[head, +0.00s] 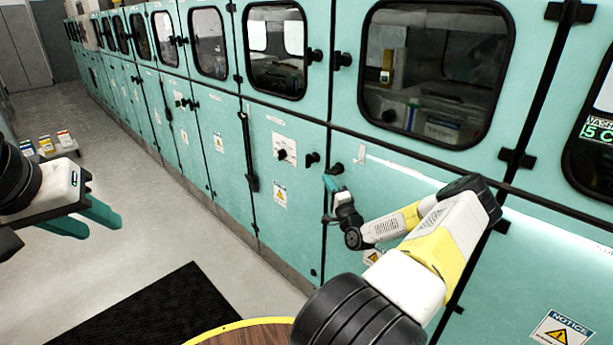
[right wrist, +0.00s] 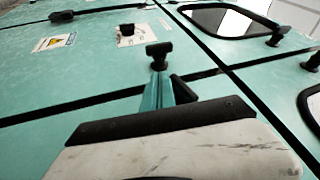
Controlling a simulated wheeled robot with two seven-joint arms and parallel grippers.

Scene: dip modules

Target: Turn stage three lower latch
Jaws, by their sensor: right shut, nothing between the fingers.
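A black latch knob (head: 312,158) sits at the upper right corner of a lower teal door. A second dark latch (head: 337,168) sits just across the vertical seam. I cannot tell which is the stage three lower latch. My right gripper (head: 332,182) is shut and empty, just below these latches. In the right wrist view its teal fingers (right wrist: 160,90) point at the first knob (right wrist: 158,52). Whether they touch it is unclear. The second latch (right wrist: 183,90) is partly hidden beside the fingers. My left gripper (head: 95,222) is open and empty over the floor at left.
The teal cabinet line has windowed upper doors with latches (head: 342,59) above. A white plate with a black handle (head: 284,148) is on the lower door, above a notice sticker (head: 280,194). A black mat (head: 150,310) and a round wooden top (head: 250,334) are in front.

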